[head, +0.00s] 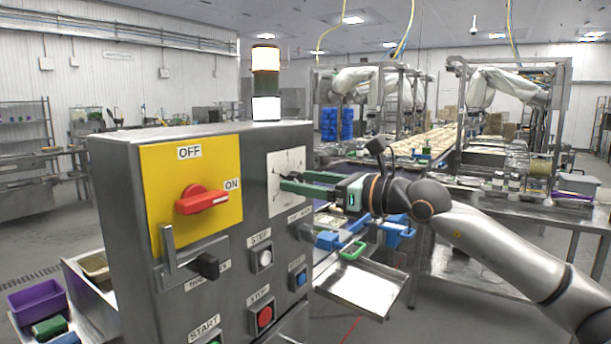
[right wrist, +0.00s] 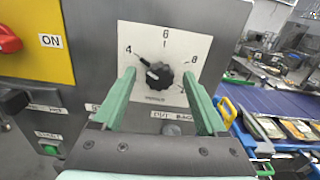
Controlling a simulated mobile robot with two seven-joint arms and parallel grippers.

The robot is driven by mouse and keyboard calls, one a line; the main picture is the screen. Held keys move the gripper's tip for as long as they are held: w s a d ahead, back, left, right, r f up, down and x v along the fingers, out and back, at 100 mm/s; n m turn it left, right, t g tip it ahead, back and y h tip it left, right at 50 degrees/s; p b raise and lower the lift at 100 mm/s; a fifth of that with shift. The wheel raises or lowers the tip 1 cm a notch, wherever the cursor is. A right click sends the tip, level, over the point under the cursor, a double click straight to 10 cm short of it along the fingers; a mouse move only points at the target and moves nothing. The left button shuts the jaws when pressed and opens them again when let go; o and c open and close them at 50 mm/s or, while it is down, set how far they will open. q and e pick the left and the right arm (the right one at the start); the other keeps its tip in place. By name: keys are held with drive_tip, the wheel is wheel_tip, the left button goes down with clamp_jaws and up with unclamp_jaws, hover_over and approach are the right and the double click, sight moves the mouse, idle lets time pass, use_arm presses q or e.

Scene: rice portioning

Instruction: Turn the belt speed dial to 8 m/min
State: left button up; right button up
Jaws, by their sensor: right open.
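The black belt speed dial (right wrist: 158,76) sits on a white scale plate marked 4, 6 and 8 in the right wrist view. The white plate (head: 289,163) also shows in the head view on the steel control box (head: 120,200), where the gripper partly covers the dial area. My right gripper (right wrist: 160,82) is open, with one green finger on each side of the dial. I cannot tell whether the fingers touch it. In the head view the right gripper (head: 283,181) reaches the plate from the right. My left gripper is not in view.
A red OFF/ON switch (head: 202,199) on a yellow plate, a black lever knob (head: 207,265), and STEP (head: 264,259) and STOP (head: 265,317) buttons share the box. A signal lamp (head: 266,80) stands on top.

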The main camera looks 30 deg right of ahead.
clamp_jaws()
idle(0.7)
